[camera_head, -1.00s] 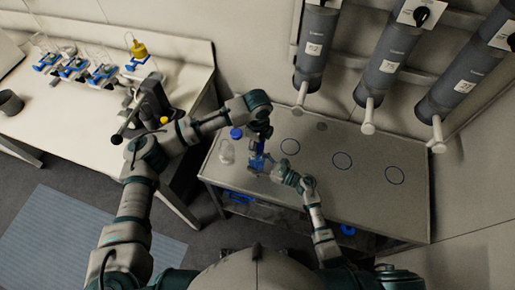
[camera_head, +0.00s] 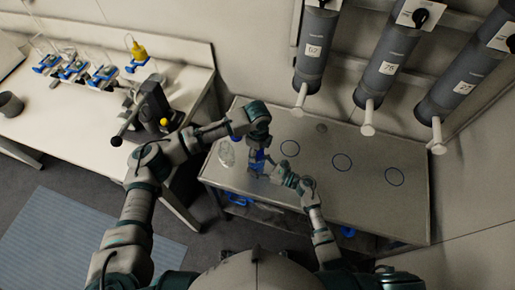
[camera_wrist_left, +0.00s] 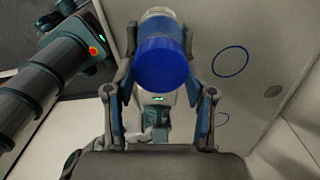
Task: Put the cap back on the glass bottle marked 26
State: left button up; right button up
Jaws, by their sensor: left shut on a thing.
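My left gripper (camera_head: 260,158) hangs over the left part of the grey bench. In the left wrist view the left gripper (camera_wrist_left: 160,105) has its fingers on both sides of a large round blue cap (camera_wrist_left: 163,63), shut on it. A pale clear shape shows just beyond the cap at the top edge of that view; I cannot tell whether they touch. A clear glass bottle (camera_head: 226,153) stands on the bench left of the left gripper; no number is readable on it. My right gripper (camera_head: 279,174) is close to the left one, too small to read.
The grey bench (camera_head: 380,214) carries several blue rings, with free room at the right. Grey cylinders (camera_head: 387,70) with pale nozzles hang above it. A white table (camera_head: 60,113) at the left holds blue-based items and a dark instrument (camera_head: 155,105).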

pick_arm(q)
jog(key=shift+f, duration=0.7)
dwell(0.5)
jog(key=m, duration=0.4)
jog(key=shift+a+m, duration=0.1)
jog(key=shift+m, duration=0.3)
jog(key=m, duration=0.5)
jog(key=shift+a, duration=0.1)
jog(key=m, duration=0.5)
jog(key=shift+a, duration=0.1)
jog(key=m, duration=0.5)
jog(key=shift+a, duration=0.1)
jog(key=m, duration=0.2)
jog(key=shift+w+m, duration=0.15)
jog(key=shift+m, duration=0.25)
jog(key=o, duration=0.8)
